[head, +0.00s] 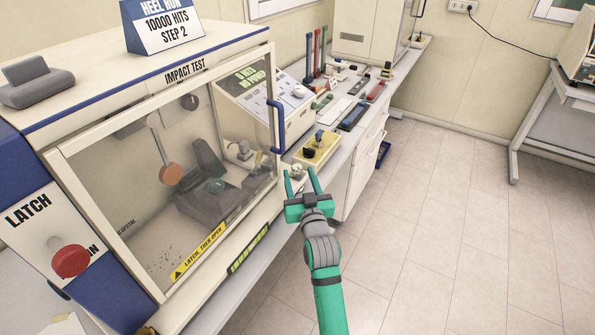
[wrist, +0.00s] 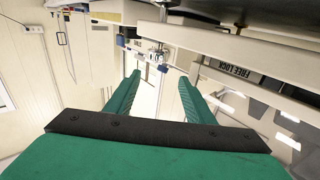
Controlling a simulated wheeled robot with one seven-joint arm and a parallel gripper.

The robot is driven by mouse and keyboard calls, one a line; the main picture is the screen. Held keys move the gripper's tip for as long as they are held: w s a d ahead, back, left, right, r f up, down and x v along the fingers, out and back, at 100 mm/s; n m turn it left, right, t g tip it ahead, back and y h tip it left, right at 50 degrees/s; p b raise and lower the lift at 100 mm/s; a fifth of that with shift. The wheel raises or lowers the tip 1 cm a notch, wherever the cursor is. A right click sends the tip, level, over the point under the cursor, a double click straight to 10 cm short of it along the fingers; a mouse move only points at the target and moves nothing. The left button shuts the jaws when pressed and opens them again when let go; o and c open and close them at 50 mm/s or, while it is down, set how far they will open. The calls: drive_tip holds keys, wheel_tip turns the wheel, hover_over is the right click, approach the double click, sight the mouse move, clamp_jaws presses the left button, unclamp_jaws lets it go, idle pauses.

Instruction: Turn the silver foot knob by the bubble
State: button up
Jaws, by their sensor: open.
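My green gripper (head: 300,181) is open and empty in the head view, in front of the bench edge to the right of the impact tester. A small silver, round-topped part (head: 297,170) shows just beyond and between its fingertips; it may be the foot knob, but it is too small to be sure. I cannot make out the bubble. In the wrist view the two fingers of my gripper (wrist: 158,88) are apart with nothing between them. A small silver fitting (wrist: 163,68) shows beyond the fingertips there.
The impact tester (head: 100,100) with its clear door and blue handle (head: 276,127) stands close to the left of my gripper. A yellow block (head: 317,150) and several tools lie on the bench behind. The floor (head: 430,230) at right is clear.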

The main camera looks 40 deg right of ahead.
sight(298, 172)
drive_tip(key=shift+s+a+f, duration=0.55)
drive_tip(key=shift+s+f, duration=0.65)
drive_tip(key=shift+s, duration=0.85)
drive_tip(key=x, duration=0.9)
drive_tip(key=shift+w+d+f, duration=0.1)
drive_tip(key=shift+w+f, duration=0.1)
drive_tip(key=shift+w, duration=0.2)
drive_tip(key=shift+w+d, duration=0.3)
drive_tip(key=shift+d, duration=0.2)
drive_tip(key=shift+a, duration=0.15)
drive_tip(key=shift+c, duration=0.9)
drive_tip(key=shift+w+a, duration=0.1)
drive_tip(key=c, duration=0.9)
